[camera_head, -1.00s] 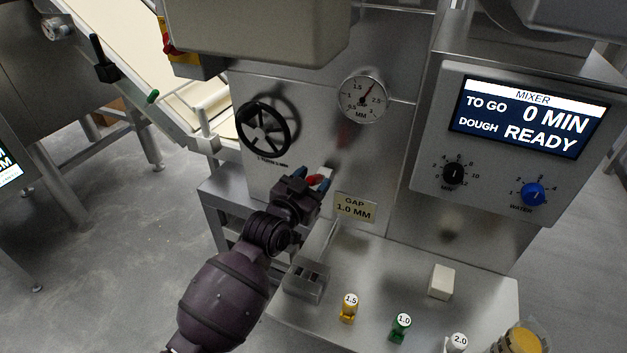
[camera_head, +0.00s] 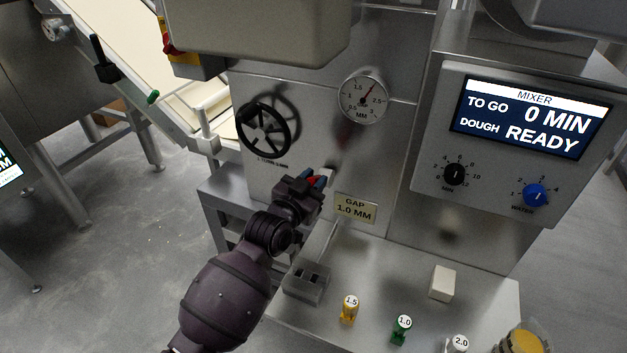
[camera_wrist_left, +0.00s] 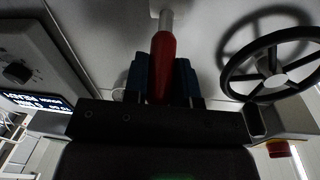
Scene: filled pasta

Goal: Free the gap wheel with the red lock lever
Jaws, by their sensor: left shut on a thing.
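The black gap wheel (camera_head: 263,130) is mounted on the steel machine front; it also shows at the right of the left wrist view (camera_wrist_left: 272,64). The red lock lever (camera_head: 312,181) is just below and right of the wheel, mostly hidden by my gripper. In the left wrist view the lever (camera_wrist_left: 162,62) points along the gripper, its pale shaft running to the panel. My left gripper (camera_head: 318,180) is shut on the red lever, its blue fingertips on either side. My right gripper is not in view.
A round MM gauge (camera_head: 362,98) sits right of the wheel, and a GAP 1.0 MM sign (camera_head: 356,208) below it. A mixer panel (camera_head: 516,140) stands at right.

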